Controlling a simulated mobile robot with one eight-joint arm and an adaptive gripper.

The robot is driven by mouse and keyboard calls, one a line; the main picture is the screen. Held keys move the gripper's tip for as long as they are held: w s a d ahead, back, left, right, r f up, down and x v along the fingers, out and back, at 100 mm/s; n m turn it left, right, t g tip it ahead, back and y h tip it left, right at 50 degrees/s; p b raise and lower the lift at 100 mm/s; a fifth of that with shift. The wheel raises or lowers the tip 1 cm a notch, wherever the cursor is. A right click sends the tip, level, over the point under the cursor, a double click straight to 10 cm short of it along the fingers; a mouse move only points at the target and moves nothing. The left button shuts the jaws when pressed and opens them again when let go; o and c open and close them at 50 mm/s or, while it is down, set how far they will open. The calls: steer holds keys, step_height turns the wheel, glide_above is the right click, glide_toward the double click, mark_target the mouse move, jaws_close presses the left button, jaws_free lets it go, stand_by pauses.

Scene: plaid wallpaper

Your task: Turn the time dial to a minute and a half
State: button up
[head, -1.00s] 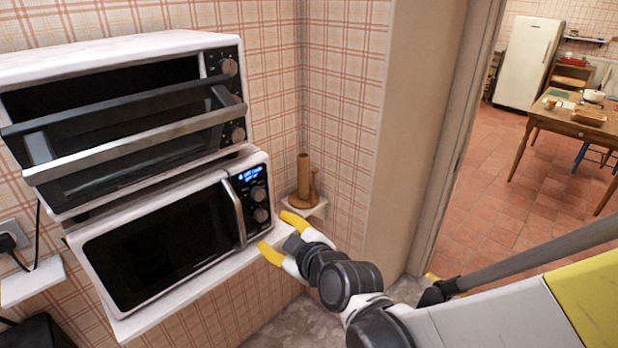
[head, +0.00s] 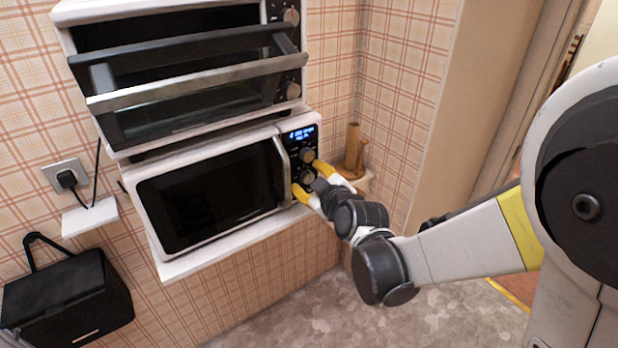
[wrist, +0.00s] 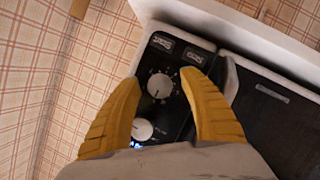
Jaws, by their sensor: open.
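The microwave (head: 160,205) is white with a dark door and a control panel at its right side. The panel has a lit blue display (head: 302,133), with an upper dial (head: 307,154) and a lower dial below it. My gripper (head: 308,178) is open with its yellow fingers at the panel. In the wrist view, the panel appears upside down, and the lower dial (wrist: 160,86) lies between the open fingertips. The upper dial (wrist: 142,130) is nearer my palm. Contact with the lower dial cannot be told. The dial markings are too small to read.
A toaster oven (head: 185,75) with a bar handle stands on top of the microwave. A brown wooden holder (head: 352,148) stands in the corner to the right. A black bag-like box (head: 65,295) is at lower left, below a wall socket (head: 66,176). The floor in front is clear.

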jaws_close()
stand_by(0.3)
steer(key=m+g+y, duration=0.1)
steer(key=m, duration=0.2)
steer(key=shift+y, duration=0.4)
steer(key=m+y, duration=0.1)
steer(key=m+g, duration=0.1)
steer(key=m, duration=0.1)
steer(key=shift+d+g+y+b, duration=0.1)
steer(key=shift+g+y+b, duration=0.2)
steer(key=shift+y+b, duration=0.1)
steer(key=m+g+y+b, duration=0.1)
steer(key=m+y, duration=0.1)
steer(key=m, duration=0.1)
steer(key=shift+f+b, duration=0.1)
steer(key=shift+b, duration=0.2)
steer(key=shift+m+y+b, duration=0.8)
steer(key=shift+m, duration=0.8)
